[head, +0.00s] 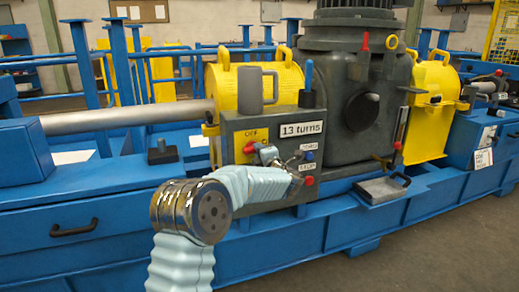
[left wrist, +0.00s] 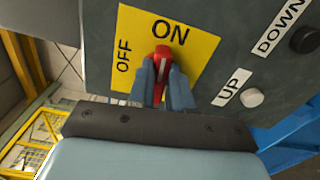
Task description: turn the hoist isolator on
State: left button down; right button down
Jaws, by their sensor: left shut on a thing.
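The hoist isolator is a red handle (left wrist: 162,54) on a yellow plate (left wrist: 199,46) marked OFF and ON, on the face of a grey control box. In the left wrist view the far end of the handle lies just below the word ON. My left gripper (left wrist: 164,82) is shut on the handle, with one finger on each side of it. In the head view the red handle (head: 249,148) shows at the box's front left, and my left gripper (head: 264,154) covers part of the plate. My right gripper is not in view.
A black DOWN button (left wrist: 304,40) and a white UP button (left wrist: 252,97) sit beside the plate. A grey tray (head: 382,189) projects at right. A steel shaft (head: 130,117) runs left, and bare floor lies in front.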

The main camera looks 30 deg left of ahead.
pick_arm(q)
jog(key=shift+d+m, duration=0.1)
jog(key=shift+m, duration=0.5)
jog(key=shift+f, duration=0.15)
jog(key=c, duration=1)
grip_release()
jog(key=shift+c, duration=0.2)
jog(key=b+v, duration=0.1)
jog(key=v, duration=1.2)
jog(key=shift+s+d, duration=0.25)
jog(key=shift+s, duration=0.05)
